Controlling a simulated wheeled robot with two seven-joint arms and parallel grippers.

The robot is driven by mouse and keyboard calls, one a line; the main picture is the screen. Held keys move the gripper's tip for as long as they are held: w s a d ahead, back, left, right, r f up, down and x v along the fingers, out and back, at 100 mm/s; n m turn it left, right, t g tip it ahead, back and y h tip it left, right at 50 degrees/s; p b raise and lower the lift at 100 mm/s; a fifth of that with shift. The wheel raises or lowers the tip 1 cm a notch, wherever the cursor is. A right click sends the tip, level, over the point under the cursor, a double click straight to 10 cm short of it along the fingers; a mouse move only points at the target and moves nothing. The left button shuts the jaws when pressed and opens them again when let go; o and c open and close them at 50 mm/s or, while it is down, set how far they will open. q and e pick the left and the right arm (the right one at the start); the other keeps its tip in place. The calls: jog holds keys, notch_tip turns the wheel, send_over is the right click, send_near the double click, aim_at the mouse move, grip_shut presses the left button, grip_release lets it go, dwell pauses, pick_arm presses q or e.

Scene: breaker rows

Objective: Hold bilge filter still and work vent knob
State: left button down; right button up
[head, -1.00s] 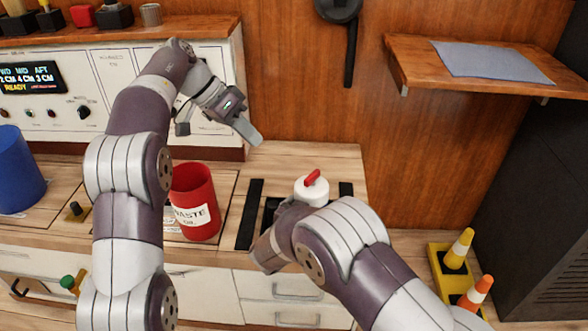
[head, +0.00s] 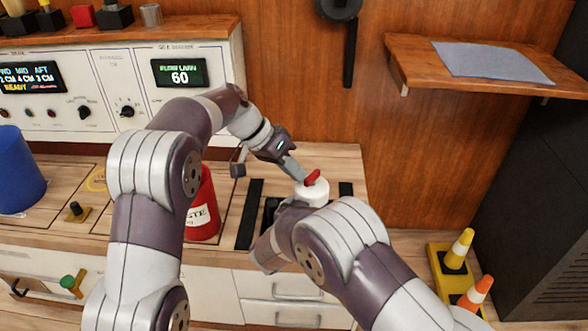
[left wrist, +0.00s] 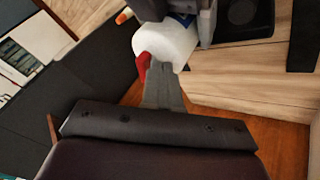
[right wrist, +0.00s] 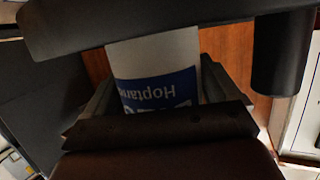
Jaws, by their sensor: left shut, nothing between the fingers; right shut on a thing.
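The bilge filter (head: 314,192) is a white cylinder standing on the counter at centre right, its lower part hidden behind my right arm. The red vent knob (head: 312,178) is on its top and shows in the left wrist view (left wrist: 143,62). My left gripper (head: 301,177) is shut and empty, its fingertips right beside the knob; I cannot tell whether they touch. My right gripper (right wrist: 158,98) is shut on the filter's body, around its blue label (right wrist: 160,88), which shows upside down in the right wrist view.
A red waste bin (head: 204,212) stands left of the filter, partly behind my left arm. Black strips (head: 250,214) lie on the counter beside the filter. A wooden shelf (head: 420,60) juts out at upper right. A display panel (head: 180,73) reads 60.

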aim_at(307, 185)
pick_arm(q)
jog(key=shift+s+d+n+t, duration=0.1)
jog(key=shift+s+n+t, duration=0.2)
jog(key=shift+n, duration=0.25)
jog(key=shift+s+d+n+t, duration=0.1)
jog(key=shift+s+n+t, duration=0.05)
jog(key=shift+n+t, duration=0.35)
jog(key=shift+s+d+n, duration=0.2)
jog(key=shift+s+n, duration=0.1)
jog(key=shift+s, duration=0.15)
jog(key=shift+s+d+n, duration=0.2)
jog(key=shift+s+n, duration=0.05)
jog(key=shift+s, duration=0.2)
jog(key=shift+s+d, duration=0.35)
jog(key=shift+d, duration=0.15)
dwell(0.6)
jog(key=shift+w, duration=0.1)
